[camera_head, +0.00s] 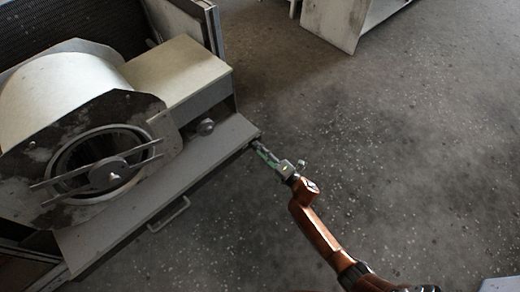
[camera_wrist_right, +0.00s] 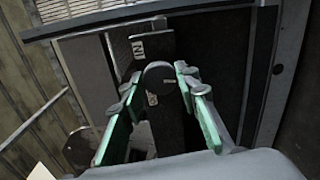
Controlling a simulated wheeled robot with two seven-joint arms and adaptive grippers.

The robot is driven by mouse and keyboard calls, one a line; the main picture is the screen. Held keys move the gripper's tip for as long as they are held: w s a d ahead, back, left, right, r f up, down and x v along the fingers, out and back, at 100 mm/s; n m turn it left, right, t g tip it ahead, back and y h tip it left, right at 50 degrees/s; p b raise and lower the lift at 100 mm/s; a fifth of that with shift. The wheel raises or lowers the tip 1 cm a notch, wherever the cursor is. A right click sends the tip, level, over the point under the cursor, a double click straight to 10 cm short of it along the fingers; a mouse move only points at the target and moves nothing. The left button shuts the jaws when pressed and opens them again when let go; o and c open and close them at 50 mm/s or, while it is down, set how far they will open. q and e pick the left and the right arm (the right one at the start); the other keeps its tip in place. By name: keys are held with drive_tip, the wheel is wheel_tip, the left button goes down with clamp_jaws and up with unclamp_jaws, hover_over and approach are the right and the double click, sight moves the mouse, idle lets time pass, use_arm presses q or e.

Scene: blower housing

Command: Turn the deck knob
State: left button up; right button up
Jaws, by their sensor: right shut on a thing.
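My right gripper (camera_head: 263,150) reaches from the lower right to the right end of the grey deck (camera_head: 225,143) of the blower housing. In the right wrist view, its green-sided fingers (camera_wrist_right: 160,80) stand on both sides of a round grey knob (camera_wrist_right: 158,74), which I take as the deck knob. The gripper is shut on this knob. In the head view the held knob is hidden at the fingertips. Whether the knob is turned cannot be told. My left gripper is not in view.
The blower housing has a cream drum (camera_head: 60,85), a round opening with crossing bars (camera_head: 108,172) and a cream box (camera_head: 180,72). Another round part (camera_head: 206,126) sits beside the box. A handle (camera_head: 168,215) juts from the deck's front. The floor (camera_head: 400,150) at right is clear.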

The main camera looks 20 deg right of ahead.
idle(0.3)
drive_tip(key=o, duration=1.2)
drive_tip(key=shift+c, duration=0.2)
drive_tip(key=shift+s, duration=0.1)
drive_tip(key=v, duration=1.1)
drive_tip(key=shift+s+d, duration=0.15)
drive_tip(key=shift+s, duration=0.25)
